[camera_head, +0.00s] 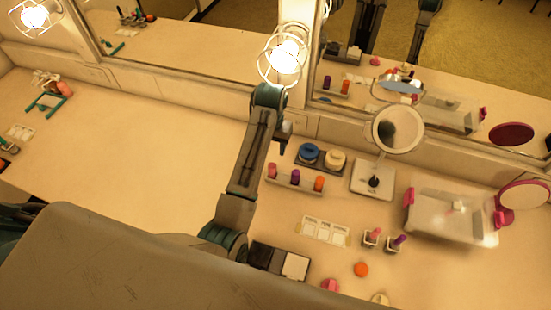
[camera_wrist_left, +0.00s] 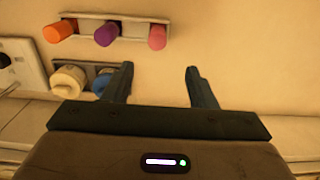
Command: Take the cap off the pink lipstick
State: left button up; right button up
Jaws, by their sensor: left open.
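A pink upright piece (camera_head: 272,170) stands at the left end of a pale rack (camera_head: 283,182), beside a purple and an orange one. The pink piece also shows in the left wrist view (camera_wrist_left: 157,37). Another pink lipstick-like piece (camera_head: 375,234) stands in a small holder further right; I cannot tell which parts are caps. My left gripper (camera_wrist_left: 158,74) is open and empty, with its fingers apart and pointing toward the rack, short of the pink piece. In the head view the left gripper (camera_head: 285,143) is partly hidden by its arm. My right gripper is not in view.
A tray (camera_head: 334,171) with blue and cream jars lies behind the rack. A round mirror (camera_head: 398,130) on a stand, a clear box (camera_head: 450,222) and a purple piece (camera_head: 398,242) are to the right. The wall mirror borders the counter. The left counter is largely clear.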

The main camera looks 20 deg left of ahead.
aim_at(272, 165)
pick_arm(q)
jog(key=shift+s+d+f, duration=0.1)
jog(key=shift+f, duration=0.05)
jog(key=f, duration=0.1)
jog(key=f+p, duration=0.1)
jog(key=f, duration=0.1)
jog(key=shift+s+f, duration=0.2)
jog(key=shift+f, duration=0.4)
jog(key=shift+f+p, duration=0.3)
jog(key=shift+p, duration=0.1)
jog(key=f, duration=0.1)
jog(key=f+p, duration=0.2)
jog(key=f, duration=0.1)
jog(key=shift+s+d+f, duration=0.1)
jog(key=shift+s+d, duration=0.05)
jog(key=shift+s, duration=0.1)
jog(key=shift+f, duration=0.25)
jog(key=shift+w+f, duration=0.1)
jog(key=shift+f, duration=0.05)
jog(key=shift+c, duration=0.2)
jog(key=c, duration=1)
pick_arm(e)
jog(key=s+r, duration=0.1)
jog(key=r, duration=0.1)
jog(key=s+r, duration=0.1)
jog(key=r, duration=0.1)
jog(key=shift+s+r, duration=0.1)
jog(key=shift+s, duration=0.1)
